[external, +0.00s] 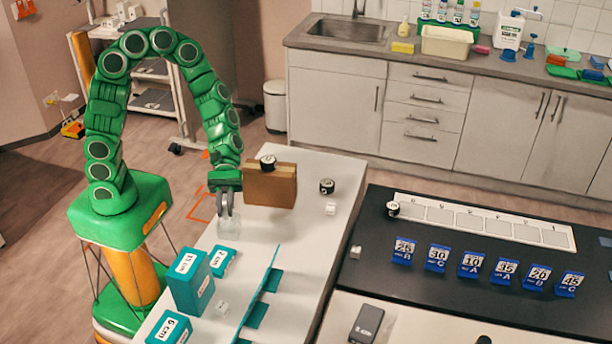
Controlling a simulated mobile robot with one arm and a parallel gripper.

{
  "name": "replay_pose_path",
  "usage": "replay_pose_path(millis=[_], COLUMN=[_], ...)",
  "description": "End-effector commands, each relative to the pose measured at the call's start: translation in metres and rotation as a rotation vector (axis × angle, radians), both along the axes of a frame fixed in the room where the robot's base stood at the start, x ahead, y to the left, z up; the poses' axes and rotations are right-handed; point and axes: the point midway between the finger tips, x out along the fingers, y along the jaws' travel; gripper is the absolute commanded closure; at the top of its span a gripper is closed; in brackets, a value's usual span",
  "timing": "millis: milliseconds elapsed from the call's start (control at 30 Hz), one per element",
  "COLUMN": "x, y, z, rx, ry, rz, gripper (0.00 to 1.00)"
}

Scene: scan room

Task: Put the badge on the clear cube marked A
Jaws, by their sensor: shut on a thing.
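My gripper (227,212) is at the end of the green arm, pointing down over the white table. Its fingers are close together on something too small to make out; I cannot tell whether it is the badge. A clear block (230,229) is right below the fingertips; I cannot tell whether they touch. Small clear-white cubes stand on the table, one on the right (330,209) and one near the front (222,308). Another cube (355,252) is on the black bench. No letter A is readable on any cube.
A cardboard box (270,186) with a round black-and-white piece (267,162) on top stands behind my gripper. Teal boxes (190,282) and a teal divider (258,298) occupy the table's front. Blue number cards (437,258) and a white strip (480,221) are on the black bench.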

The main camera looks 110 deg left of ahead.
Motion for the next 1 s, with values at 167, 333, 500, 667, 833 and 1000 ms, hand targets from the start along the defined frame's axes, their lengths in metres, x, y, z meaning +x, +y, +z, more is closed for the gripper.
replay_pose_path(millis=[167,333,500,667,833,1000], x=[0.0,0.0,0.0,0.0,0.0,0.0], y=[0.0,0.0,0.0,0.0,0.0,0.0], z=[-0.014,-0.015,-0.016,-0.017,-0.017,-0.017], rx=[-0.001,0.001,-0.001,0.001,0.001,0.001], ry=[0.003,0.001,0.002,0.001,0.001,0.001], rz=[0.001,0.001,0.001,0.001,0.001,0.001], gripper=[1.0,1.0,1.0,0.68,0.56,0.56])
